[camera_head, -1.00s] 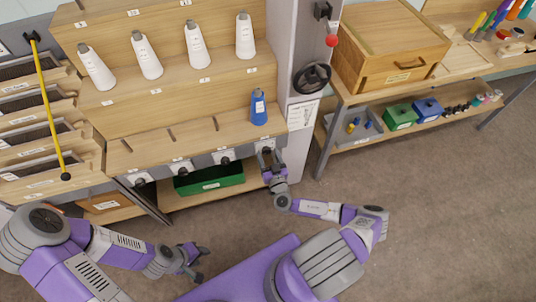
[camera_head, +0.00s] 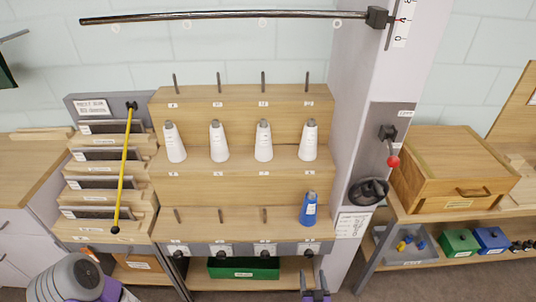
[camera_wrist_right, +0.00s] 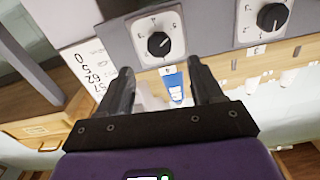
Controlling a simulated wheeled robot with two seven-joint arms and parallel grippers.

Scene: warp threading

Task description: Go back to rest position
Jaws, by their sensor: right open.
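My right gripper (camera_head: 314,280) shows at the bottom edge of the head view, below the right end of the rack's front panel. In the right wrist view its two fingers (camera_wrist_right: 162,82) are spread apart with nothing between them. Past the fingers, that view shows a black knob (camera_wrist_right: 158,43) on a white dial plate and a blue cone (camera_wrist_right: 174,85). The blue cone also stands upright on the rack's lower tier in the head view (camera_head: 309,210). Part of my left arm shows at the lower left of the head view; its gripper is out of frame.
The wooden rack (camera_head: 240,188) carries several white cones on its middle tier. A yellow rod (camera_head: 125,170) leans at its left. A green bin (camera_head: 243,268) sits beneath. To the right are a grey post, a black handwheel (camera_head: 369,191) and a wooden box (camera_head: 455,170).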

